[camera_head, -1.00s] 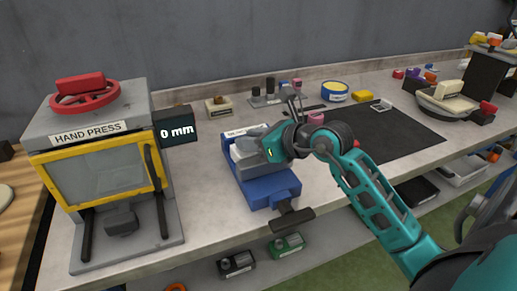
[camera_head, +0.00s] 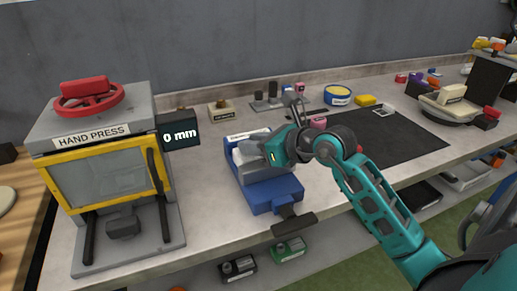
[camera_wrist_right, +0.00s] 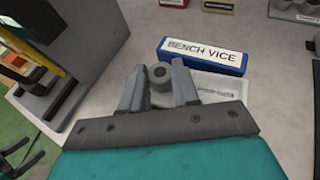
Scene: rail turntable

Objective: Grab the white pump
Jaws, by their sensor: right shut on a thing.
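The white pump (camera_head: 243,158) sits in the blue bench vice (camera_head: 277,197), mostly hidden by the vice's grey parts and my right gripper. In the right wrist view its pale, labelled body (camera_wrist_right: 222,84) shows behind the fingers. A grey round stub with a dark hole stands between them. My right gripper (camera_head: 262,150) reaches the vice from the right. In the right wrist view its fingers (camera_wrist_right: 158,88) are shut on the stub, which seems part of the pump. My left gripper is not in view.
A hand press (camera_head: 108,170) stands left of the vice. The vice's handle (camera_head: 294,224) sticks out over the front table edge. A dark mat (camera_head: 400,139) lies to the right. Black (camera_head: 238,268) and green (camera_head: 290,249) units sit on the shelf below.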

